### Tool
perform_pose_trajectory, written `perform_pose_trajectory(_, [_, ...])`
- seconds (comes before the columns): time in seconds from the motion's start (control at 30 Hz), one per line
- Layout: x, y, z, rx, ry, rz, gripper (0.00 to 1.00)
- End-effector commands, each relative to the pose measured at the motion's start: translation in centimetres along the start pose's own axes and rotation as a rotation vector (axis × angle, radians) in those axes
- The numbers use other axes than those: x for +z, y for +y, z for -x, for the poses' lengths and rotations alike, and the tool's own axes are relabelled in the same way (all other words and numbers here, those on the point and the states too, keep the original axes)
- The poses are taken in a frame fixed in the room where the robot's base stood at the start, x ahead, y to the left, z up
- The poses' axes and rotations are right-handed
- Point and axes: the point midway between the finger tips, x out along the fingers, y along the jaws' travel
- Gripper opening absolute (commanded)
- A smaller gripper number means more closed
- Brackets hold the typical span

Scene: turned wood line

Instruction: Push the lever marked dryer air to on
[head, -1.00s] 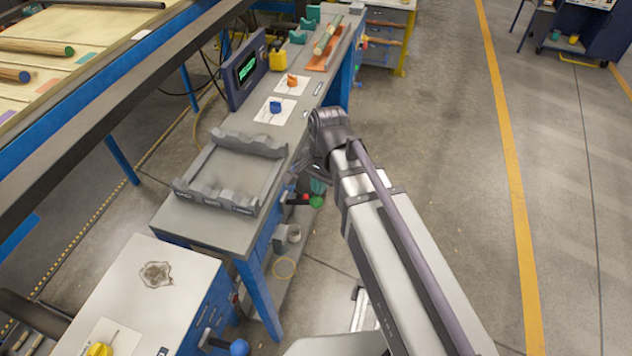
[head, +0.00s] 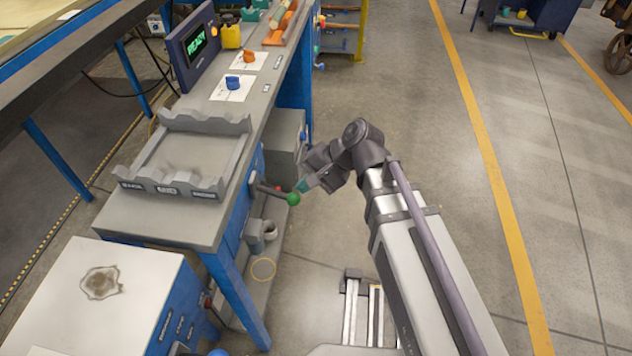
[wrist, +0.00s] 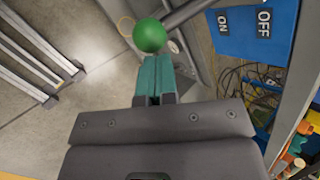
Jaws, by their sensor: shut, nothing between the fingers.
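A lever with a green ball knob (head: 293,199) sticks out from the blue side of the workbench. In the wrist view the green knob (wrist: 150,36) is just beyond my fingertips, with its grey rod running to the upper right. A blue plate (wrist: 255,35) there carries the labels ON and OFF, with ON on the left. The words dryer air are not readable. My gripper (head: 306,186) is shut and empty, its teal fingers (wrist: 155,80) together close to the knob. Whether they touch it, I cannot tell.
A grey rack (head: 170,190) with labelled slots sits on the bench top above the lever. A display reading READY (head: 194,46) and blue and orange knobs (head: 233,82) stand farther back. A white-topped cabinet (head: 60,290) is at front left. Floor to the right is clear.

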Motion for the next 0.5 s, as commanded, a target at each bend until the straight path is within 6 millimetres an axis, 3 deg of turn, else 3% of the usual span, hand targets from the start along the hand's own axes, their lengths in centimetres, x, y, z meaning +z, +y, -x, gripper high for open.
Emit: perform_pose_trajectory(0.5, [0.5,-1.0,1.3,0.002,0.001,-0.001,0.0])
